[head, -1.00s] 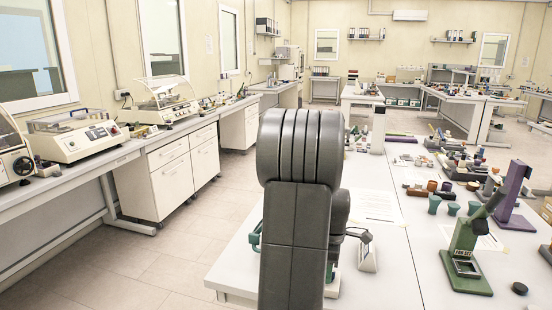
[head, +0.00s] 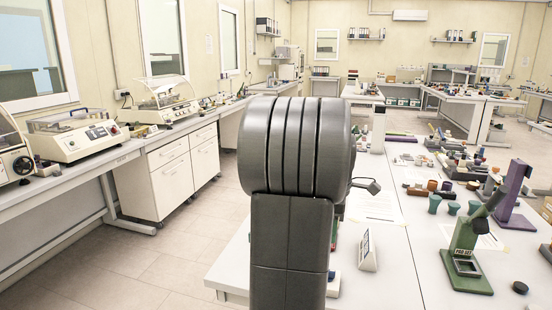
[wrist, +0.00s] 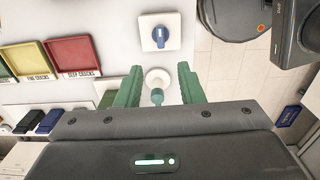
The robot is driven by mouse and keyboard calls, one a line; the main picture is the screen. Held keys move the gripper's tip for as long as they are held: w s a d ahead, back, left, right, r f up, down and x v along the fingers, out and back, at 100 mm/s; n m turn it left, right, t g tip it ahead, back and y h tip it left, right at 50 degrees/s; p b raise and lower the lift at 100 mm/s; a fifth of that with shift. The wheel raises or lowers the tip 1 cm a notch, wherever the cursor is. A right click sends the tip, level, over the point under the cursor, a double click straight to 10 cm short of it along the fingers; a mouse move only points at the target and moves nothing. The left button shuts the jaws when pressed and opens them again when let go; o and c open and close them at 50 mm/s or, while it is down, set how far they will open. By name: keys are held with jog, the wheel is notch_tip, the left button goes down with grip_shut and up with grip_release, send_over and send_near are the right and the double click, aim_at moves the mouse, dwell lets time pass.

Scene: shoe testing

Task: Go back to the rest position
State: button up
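My gripper (wrist: 160,88) shows in the wrist view with two green fingers spread apart and nothing held between them. Beyond the gap, a white round piece with a teal knob (wrist: 157,96) stands on the white table (wrist: 110,20), below the fingers. In the head view my dark grey arm fills the middle and hides the gripper.
A blue knob on a white plate (wrist: 160,37) is above the gap. The table edge and floor (wrist: 228,60) are right. A green stand (head: 466,255) and purple stand (head: 512,195) are on the right table.

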notch_tip(320, 180, down, 13)
jog(key=shift+r, duration=0.15)
jog(key=shift+f, duration=0.35)
jog(key=m, duration=1.3)
jog(key=shift+m, duration=0.3)
jog(key=m, duration=0.4)
